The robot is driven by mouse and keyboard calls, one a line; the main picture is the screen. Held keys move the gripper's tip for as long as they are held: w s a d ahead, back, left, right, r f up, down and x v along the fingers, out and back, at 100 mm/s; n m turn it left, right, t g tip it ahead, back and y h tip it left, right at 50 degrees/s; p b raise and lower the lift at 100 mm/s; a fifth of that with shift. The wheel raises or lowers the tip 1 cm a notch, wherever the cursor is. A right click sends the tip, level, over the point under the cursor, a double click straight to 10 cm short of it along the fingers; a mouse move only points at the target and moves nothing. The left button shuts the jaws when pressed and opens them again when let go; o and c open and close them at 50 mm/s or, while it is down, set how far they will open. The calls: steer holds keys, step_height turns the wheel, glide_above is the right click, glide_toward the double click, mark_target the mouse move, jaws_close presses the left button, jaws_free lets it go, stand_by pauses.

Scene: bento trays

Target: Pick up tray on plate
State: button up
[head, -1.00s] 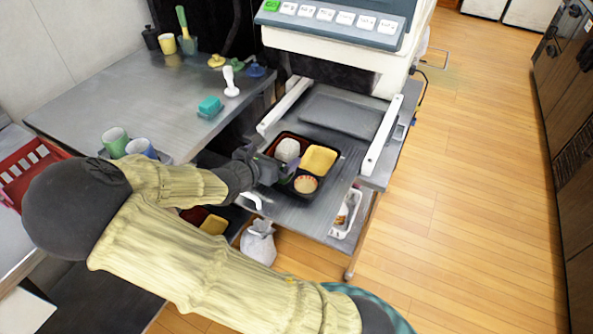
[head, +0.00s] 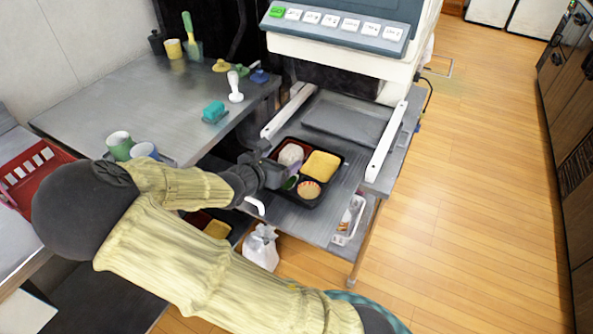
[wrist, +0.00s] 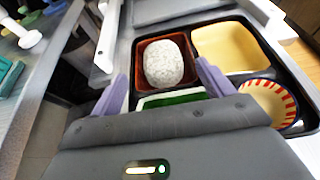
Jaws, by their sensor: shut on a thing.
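The bento tray (head: 340,162) is black with compartments and lies on the grey metal plate (head: 338,215) in front of the machine. A green strip (wrist: 172,99) lies nearest my gripper. My gripper (head: 284,172) is at the tray's left side, shut on the tray. Its purple fingers (wrist: 168,85) show in the wrist view, but their exact contact with the rim is hidden. I cannot tell whether the tray is lifted.
White rails (head: 387,142) flank the plate, and the machine (head: 338,48) stands behind. A metal table (head: 150,100) at left carries cups (head: 119,145), a teal block (head: 214,112) and a white stamp-like tool (head: 235,88). A second tray (head: 216,229) sits lower down. The wooden floor at right is clear.

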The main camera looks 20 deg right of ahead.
step_height(320, 180, up, 10)
steer(key=p, duration=0.4)
stand_by(0.6)
